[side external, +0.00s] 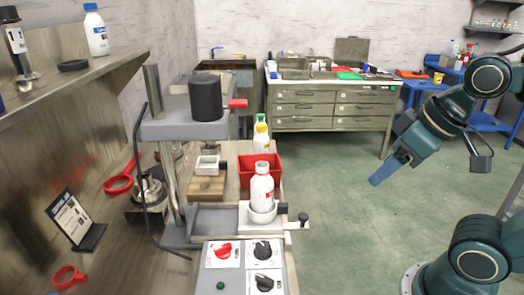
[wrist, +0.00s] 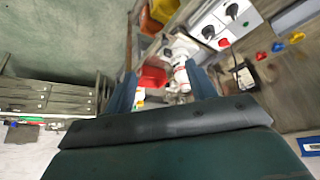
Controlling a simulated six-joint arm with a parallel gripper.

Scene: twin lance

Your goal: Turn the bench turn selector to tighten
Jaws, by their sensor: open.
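The control panel (side external: 232,274) on the bench front has a red knob (side external: 222,251), a black knob (side external: 263,250) at upper right and another black knob (side external: 265,283) below it. A green button (side external: 220,286) sits at lower left. The labels are too small to read, so I cannot tell which knob is the turn selector or its setting. The panel also shows at the top right of the wrist view (wrist: 219,22), partly cut off. My gripper (side external: 384,172) is open and empty, in the air right of the bench, well away from the panel. Its two blue fingers stand apart in the wrist view (wrist: 161,88).
A white bottle (side external: 262,187) stands in a white holder behind the panel, beside a black-tipped lever (side external: 302,219). A red bin (side external: 254,172) and a post-mounted head with a black cylinder (side external: 206,98) stand behind. Free floor lies between bench and arm.

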